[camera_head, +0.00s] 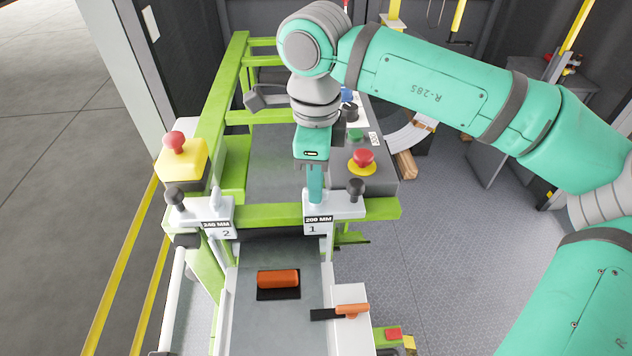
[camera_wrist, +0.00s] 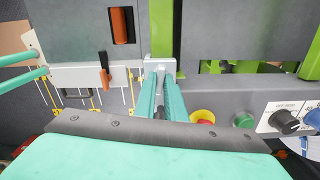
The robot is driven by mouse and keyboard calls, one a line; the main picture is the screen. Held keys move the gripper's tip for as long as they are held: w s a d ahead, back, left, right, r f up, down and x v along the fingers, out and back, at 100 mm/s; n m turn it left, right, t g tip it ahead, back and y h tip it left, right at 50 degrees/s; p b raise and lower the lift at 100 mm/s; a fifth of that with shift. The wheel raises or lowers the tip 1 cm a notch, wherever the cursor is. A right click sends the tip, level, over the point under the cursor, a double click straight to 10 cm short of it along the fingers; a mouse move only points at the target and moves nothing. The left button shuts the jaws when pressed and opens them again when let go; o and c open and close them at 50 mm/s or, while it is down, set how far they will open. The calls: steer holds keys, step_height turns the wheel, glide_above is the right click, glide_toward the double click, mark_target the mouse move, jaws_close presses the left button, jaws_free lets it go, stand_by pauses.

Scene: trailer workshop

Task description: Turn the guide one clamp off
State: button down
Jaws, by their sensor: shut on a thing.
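Guide one (camera_head: 345,208) is a pale block on the green cross rail, labelled "200 MM" and "1". It has a black knob (camera_head: 356,188) on its right. My gripper (camera_head: 315,198) points down onto the left part of this block, its fingers close together. It is shut on the guide one clamp, which the fingers almost wholly hide. In the wrist view my gripper (camera_wrist: 161,78) reaches the pale guide block (camera_wrist: 160,66). The clamp's angle cannot be told. Guide two (camera_head: 215,212), labelled "240 MM" and "2", stands to the left with its small pale lever upright.
A red emergency button (camera_head: 363,158) and a green button (camera_head: 355,135) sit on the panel behind my gripper. Another red button on a yellow box (camera_head: 182,160) stands left. An orange roll (camera_head: 278,279) and an orange-handled tool (camera_head: 350,310) lie in front.

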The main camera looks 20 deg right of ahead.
steer(key=shift+n, duration=0.9)
steer(key=c, duration=1.8)
jaws_free()
steer(key=shift+r, duration=0.1)
step_height(320, 180, up, 11)
steer(key=shift+f, duration=0.15)
